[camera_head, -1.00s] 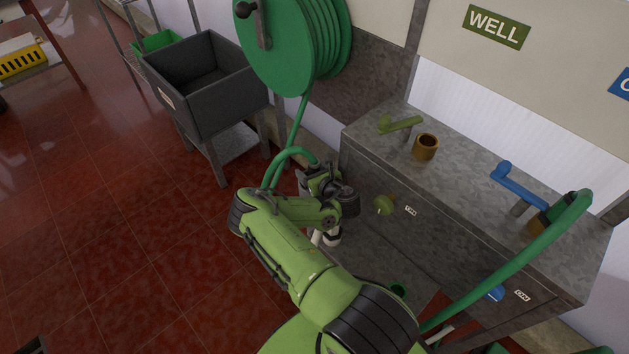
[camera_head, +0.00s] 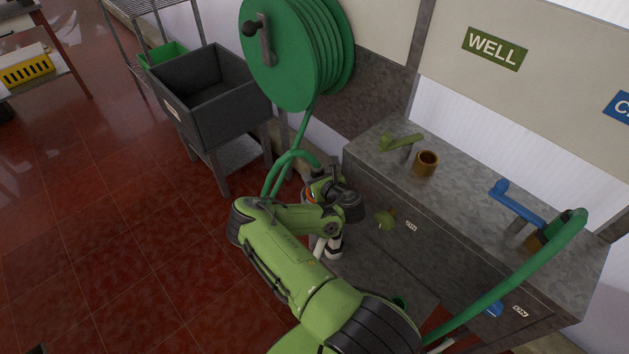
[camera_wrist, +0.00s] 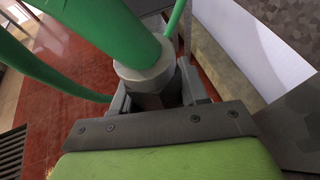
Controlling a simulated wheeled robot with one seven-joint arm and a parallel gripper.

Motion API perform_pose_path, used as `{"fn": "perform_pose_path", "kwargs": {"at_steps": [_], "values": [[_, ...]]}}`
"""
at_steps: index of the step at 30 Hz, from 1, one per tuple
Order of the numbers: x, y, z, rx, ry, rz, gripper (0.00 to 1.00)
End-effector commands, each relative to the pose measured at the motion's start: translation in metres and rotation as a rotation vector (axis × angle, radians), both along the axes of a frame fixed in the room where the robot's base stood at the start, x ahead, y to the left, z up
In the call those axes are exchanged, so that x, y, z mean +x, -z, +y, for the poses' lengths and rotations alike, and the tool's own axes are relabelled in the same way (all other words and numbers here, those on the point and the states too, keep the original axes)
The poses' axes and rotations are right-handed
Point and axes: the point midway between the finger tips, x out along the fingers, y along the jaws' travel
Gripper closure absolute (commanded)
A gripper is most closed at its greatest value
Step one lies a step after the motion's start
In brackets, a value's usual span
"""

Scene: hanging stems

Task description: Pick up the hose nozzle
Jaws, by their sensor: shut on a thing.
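The hose nozzle (camera_wrist: 146,80) shows in the wrist view as a grey collar at the end of a thick green hose (camera_wrist: 108,32). My gripper (camera_wrist: 155,95) is shut on it, with a finger on either side of the collar. The nozzle's lower part is hidden between the fingers and behind the gripper's plate. In the head view, my gripper (camera_head: 322,186) is beside the near left end of the metal cabinet, where the green hose (camera_head: 291,157) loops down to it. My wrist mostly hides the nozzle there.
The hose comes from a green reel (camera_head: 290,60) on the wall. A grey sink (camera_head: 212,98) stands at left. The cabinet (camera_head: 450,205) carries a brown socket (camera_head: 426,163), a green lever (camera_head: 401,142) and a blue lever (camera_head: 517,202). A second green hose (camera_head: 510,285) arches at right. Red floor is clear at left.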

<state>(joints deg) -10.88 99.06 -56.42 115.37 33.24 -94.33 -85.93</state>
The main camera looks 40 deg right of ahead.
Motion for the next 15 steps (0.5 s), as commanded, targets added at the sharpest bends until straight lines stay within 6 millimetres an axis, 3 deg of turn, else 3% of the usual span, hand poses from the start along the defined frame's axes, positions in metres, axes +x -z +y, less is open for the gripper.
{"fn": "perform_pose_path", "kwargs": {"at_steps": [1, 15], "values": [[0.0, -0.021, 0.0, -0.004, -0.001, 0.0, 0.87], [0.0, -0.162, 0.0, -0.002, 0.0, -0.001, 0.87]]}}
